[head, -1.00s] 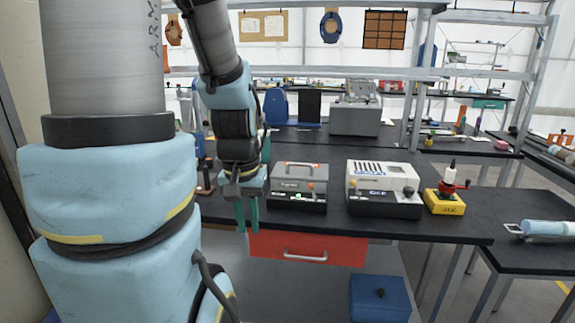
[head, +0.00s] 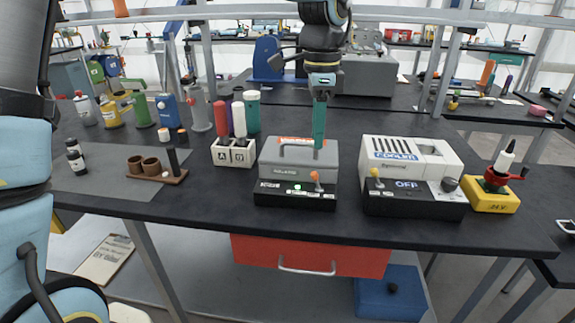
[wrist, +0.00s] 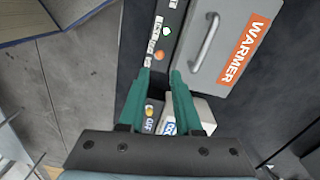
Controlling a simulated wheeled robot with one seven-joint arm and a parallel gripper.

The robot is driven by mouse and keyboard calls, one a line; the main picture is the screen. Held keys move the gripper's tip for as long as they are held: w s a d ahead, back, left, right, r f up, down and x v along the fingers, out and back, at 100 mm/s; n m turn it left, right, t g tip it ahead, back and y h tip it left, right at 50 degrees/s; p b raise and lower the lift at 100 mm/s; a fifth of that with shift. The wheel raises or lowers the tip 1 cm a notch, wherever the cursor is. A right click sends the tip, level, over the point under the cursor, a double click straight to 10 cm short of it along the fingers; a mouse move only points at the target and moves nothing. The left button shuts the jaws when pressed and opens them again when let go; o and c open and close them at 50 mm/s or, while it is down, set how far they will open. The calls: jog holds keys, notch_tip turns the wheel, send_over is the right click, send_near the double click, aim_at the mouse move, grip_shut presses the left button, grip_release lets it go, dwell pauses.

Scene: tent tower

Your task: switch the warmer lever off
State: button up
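The warmer (head: 290,160) is a grey box with a top handle and an orange label. Its black front panel (head: 275,196) carries a lit green light and the warmer lever (head: 316,180), with an orange knob. In the wrist view the lever's orange knob (wrist: 160,56) shows just beyond the fingertips, roughly in line with the gap between them. My gripper (head: 319,147) points down over the right part of the warmer in the head view. In the wrist view my gripper (wrist: 160,73) is open, with nothing between its teal fingers. Contact with the lever is not visible.
The white cooler (head: 418,155) stands right of the warmer, with a yellow-knobbed lever (head: 376,178) and a display reading OFF. A yellow box (head: 490,197) with a red part is farther right. A white holder (head: 232,153) with markers stands left. The red drawer (head: 310,256) is below.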

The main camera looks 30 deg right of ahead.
aim_at(314, 173)
notch_tip(314, 173, down, 11)
jog(key=shift+s+a+r+p, duration=0.1)
jog(key=shift+a+r+p, duration=0.1)
jog(key=shift+p, duration=0.65)
grip_shut()
